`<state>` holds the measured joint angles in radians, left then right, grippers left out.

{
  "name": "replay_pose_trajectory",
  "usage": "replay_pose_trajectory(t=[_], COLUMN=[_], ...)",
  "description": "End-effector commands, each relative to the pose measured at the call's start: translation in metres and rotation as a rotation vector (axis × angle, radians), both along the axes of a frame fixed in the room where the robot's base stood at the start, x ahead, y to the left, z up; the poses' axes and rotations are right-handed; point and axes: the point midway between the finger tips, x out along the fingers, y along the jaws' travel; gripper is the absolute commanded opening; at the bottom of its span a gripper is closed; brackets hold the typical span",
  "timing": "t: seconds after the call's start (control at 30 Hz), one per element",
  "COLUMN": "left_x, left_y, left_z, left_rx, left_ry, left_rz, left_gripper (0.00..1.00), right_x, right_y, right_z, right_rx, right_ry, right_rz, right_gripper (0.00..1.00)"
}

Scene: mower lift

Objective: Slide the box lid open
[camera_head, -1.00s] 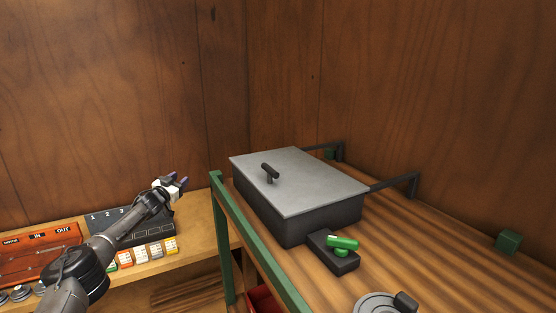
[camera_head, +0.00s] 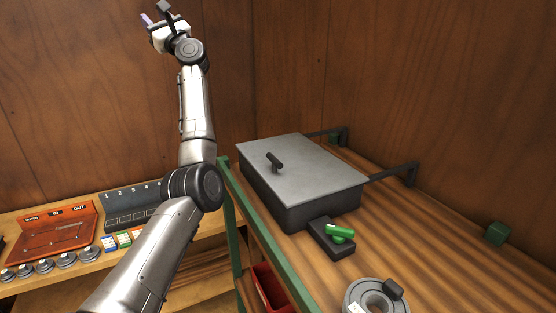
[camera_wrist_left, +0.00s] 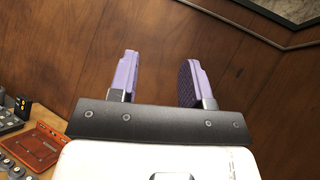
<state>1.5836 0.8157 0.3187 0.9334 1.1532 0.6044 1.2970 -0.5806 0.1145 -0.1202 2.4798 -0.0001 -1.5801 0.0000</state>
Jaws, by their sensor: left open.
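The box (camera_head: 290,207) is dark with a flat grey lid (camera_head: 302,170) on top, standing on the wooden bench at the right. The lid covers the box top and has a small black knob handle (camera_head: 274,161) near its left side. Dark rail brackets (camera_head: 395,172) extend behind the box at its right. My left gripper (camera_head: 153,14) is raised high against the wood wall, up and left of the box, well apart from the lid. In the left wrist view its two purple fingers (camera_wrist_left: 157,80) are spread with nothing between them. My right gripper is out of view.
A black block with a green lever (camera_head: 340,233) sits in front of the box. A round grey part (camera_head: 376,297) is nearer. A green frame rail (camera_head: 262,243) edges the bench. An orange panel (camera_head: 60,232) and a numbered dark rack (camera_head: 130,207) stand on the left shelf.

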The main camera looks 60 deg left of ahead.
Motion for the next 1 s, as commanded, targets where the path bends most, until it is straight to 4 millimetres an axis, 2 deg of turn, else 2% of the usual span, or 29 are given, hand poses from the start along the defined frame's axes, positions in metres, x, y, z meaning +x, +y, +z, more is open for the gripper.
replay_pose_trajectory(t=[0.03, 0.1, 0.17, 0.2, 0.27, 0.3, 0.37, 0.4, 0.53, 0.6, 0.7, 0.83, 1.0], left_x=[-0.016, -0.030, -0.028, -0.021, -0.003, 0.013, 0.039, 0.058, 0.107, 0.125, 0.142, 0.152, 0.158], left_y=[-0.001, -0.002, -0.008, -0.015, -0.033, -0.048, -0.076, -0.098, -0.169, -0.203, -0.240, -0.266, -0.274], left_z=[-0.017, -0.050, -0.084, -0.107, -0.139, -0.158, -0.181, -0.193, -0.213, -0.216, -0.216, -0.216, -0.229], left_rx=[-0.134, -0.359, -0.578, -0.734, -0.972, -1.127, -1.347, -1.484, -1.841, -1.976, -2.105, -2.188, -2.213], left_ry=[-0.145, -0.297, -0.395, -0.443, -0.485, -0.495, -0.482, -0.458, -0.330, -0.251, -0.153, -0.077, -0.054], left_rz=[0.030, 0.066, 0.065, 0.051, 0.002, -0.043, -0.129, -0.193, -0.410, -0.512, -0.625, -0.706, -0.728], left_gripper=[0.45, 0.45, 0.45, 0.45, 0.45, 0.45, 0.45, 0.45, 0.45, 0.45, 0.45, 0.45, 0.45], right_x=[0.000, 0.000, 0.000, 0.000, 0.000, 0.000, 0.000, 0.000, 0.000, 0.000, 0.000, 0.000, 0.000], right_y=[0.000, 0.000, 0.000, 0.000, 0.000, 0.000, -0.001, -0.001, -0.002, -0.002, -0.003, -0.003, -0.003], right_z=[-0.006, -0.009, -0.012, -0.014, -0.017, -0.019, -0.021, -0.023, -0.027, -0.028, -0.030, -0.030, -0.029], right_rx=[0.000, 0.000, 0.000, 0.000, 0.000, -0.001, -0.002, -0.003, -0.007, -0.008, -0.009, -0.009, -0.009], right_ry=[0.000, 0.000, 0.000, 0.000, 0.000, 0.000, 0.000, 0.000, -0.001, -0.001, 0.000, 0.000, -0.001], right_rz=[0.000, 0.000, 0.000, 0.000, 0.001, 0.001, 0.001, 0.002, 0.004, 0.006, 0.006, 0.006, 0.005], right_gripper=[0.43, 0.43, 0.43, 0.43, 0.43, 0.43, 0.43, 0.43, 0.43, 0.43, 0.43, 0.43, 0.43])
